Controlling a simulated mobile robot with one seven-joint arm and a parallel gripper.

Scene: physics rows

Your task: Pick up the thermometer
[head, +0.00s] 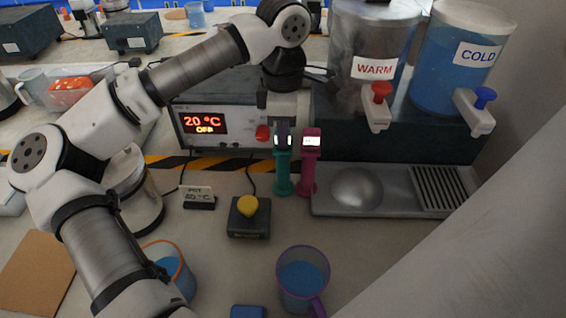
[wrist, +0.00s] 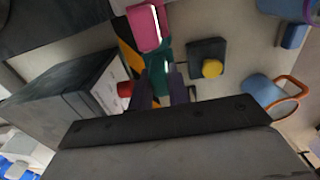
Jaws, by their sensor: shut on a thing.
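A teal upright handheld device with a small lit display, which looks like the thermometer (head: 283,172), stands on the counter in front of the heater unit. My gripper (head: 283,130) comes down from above and is shut on its upper part. In the wrist view my gripper's dark fingers (wrist: 162,92) lie on either side of the teal thermometer (wrist: 154,57), hiding part of it. A similar magenta device (head: 309,165) stands close to its right, and also shows in the wrist view (wrist: 143,27). I cannot read either display.
The heater unit (head: 222,140) reads 20 °C OFF. A drip tray (head: 400,210) lies right, below the WARM (head: 345,30) and COLD (head: 440,70) tanks. A yellow button box (head: 249,223), a purple-rimmed mug (head: 303,288) and an orange-rimmed mug (head: 182,283) stand nearer.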

